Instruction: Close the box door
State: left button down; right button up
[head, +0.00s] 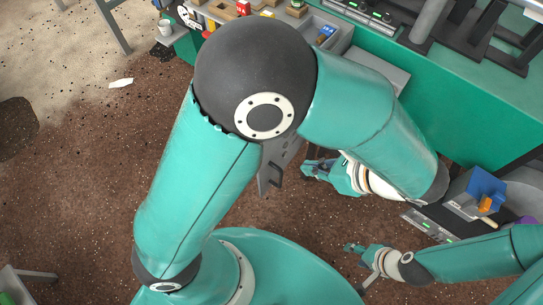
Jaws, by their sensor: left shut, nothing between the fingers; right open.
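No box door can be clearly made out in the head view. My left gripper (307,169) is shut and empty, in front of the green bench side, near the middle of the view. My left arm's large links cover the centre and hide much behind them. My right gripper (352,249) is open and empty, lower and a little to the right, over the brown floor. Neither gripper is seen touching anything.
A green workbench (455,110) runs along the upper right. A grey tray (345,28) with a blue item stands at the top. A blue panel (486,184) with an orange piece beside it is at the right. Speckled brown floor (95,190) lies open at left.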

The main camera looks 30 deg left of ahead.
pick_arm(q)
jog(key=a+f+b, duration=0.2)
jog(key=a+f, duration=0.4)
jog(key=a, duration=0.5)
jog(key=shift+w+f, duration=0.25)
jog(key=shift+w, duration=0.05)
